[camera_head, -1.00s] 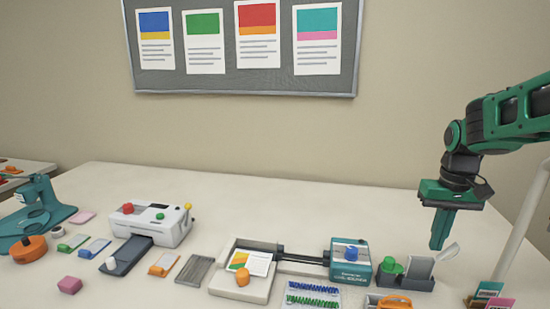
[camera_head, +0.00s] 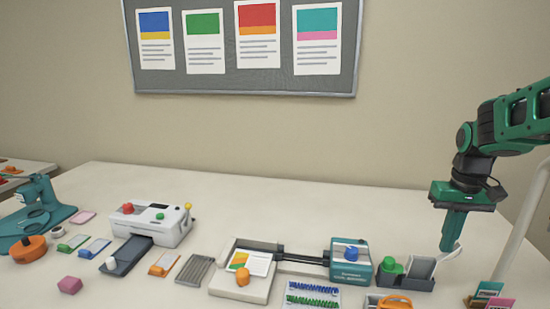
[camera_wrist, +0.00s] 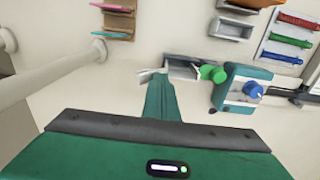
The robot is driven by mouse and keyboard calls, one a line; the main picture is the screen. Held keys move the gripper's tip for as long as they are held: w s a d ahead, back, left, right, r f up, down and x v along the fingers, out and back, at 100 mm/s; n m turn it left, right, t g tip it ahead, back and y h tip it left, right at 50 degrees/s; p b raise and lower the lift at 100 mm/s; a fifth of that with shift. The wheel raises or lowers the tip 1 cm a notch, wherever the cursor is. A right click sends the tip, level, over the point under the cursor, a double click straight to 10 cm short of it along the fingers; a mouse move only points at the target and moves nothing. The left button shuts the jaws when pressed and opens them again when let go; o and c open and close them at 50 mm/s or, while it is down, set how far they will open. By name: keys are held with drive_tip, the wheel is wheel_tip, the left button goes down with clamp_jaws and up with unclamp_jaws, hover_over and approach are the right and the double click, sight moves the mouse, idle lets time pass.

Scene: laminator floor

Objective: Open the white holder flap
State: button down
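The white holder flap (camera_head: 455,254) stands out from the right end of a small dark grey holder (camera_head: 420,271), slanting up and to the right. In the wrist view the flap (camera_wrist: 148,74) is a pale strip beside my fingertips. My gripper (camera_head: 447,247) points down with its green fingers together and nothing visible between them. Its fingertips (camera_wrist: 158,76) are at the flap and overlap it in both views; I cannot tell for certain whether they touch. A green knob (camera_head: 389,265) is at the holder's left end.
A teal machine with a blue knob (camera_head: 351,254) stands just left of the holder. An orange-handled item (camera_head: 394,302) lies in front. Small pink and teal cards (camera_head: 489,290) stand at front right. A pale post (camera_head: 522,225) rises on the right. The table behind the holder is clear.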

drive_tip(key=shift+s+d, duration=0.1)
drive_tip(key=shift+d, duration=0.15)
drive_tip(key=shift+d, duration=0.25)
drive_tip(key=shift+s+d, duration=0.1)
drive_tip(key=shift+d, duration=0.1)
drive_tip(key=shift+s+d, duration=0.1)
drive_tip(key=shift+d, duration=0.25)
drive_tip(key=shift+s+d+f, duration=0.1)
drive_tip(key=shift+s+d, duration=0.05)
drive_tip(key=shift+d, duration=0.35)
drive_tip(key=shift+a+r, duration=0.15)
drive_tip(key=shift+r, duration=0.6)
drive_tip(key=shift+a+r, duration=0.1)
drive_tip(key=shift+r, duration=0.65)
drive_tip(key=shift+w+a+r, duration=0.1)
drive_tip(key=shift+a+r, duration=0.2)
drive_tip(key=shift+r, duration=0.4)
drive_tip(key=shift+w+a+r, duration=0.1)
drive_tip(key=shift+a+r, duration=0.15)
drive_tip(key=shift+r, duration=0.4)
drive_tip(key=shift+w+a+r, duration=0.1)
drive_tip(key=shift+a+r, duration=0.2)
drive_tip(key=shift+r, duration=0.4)
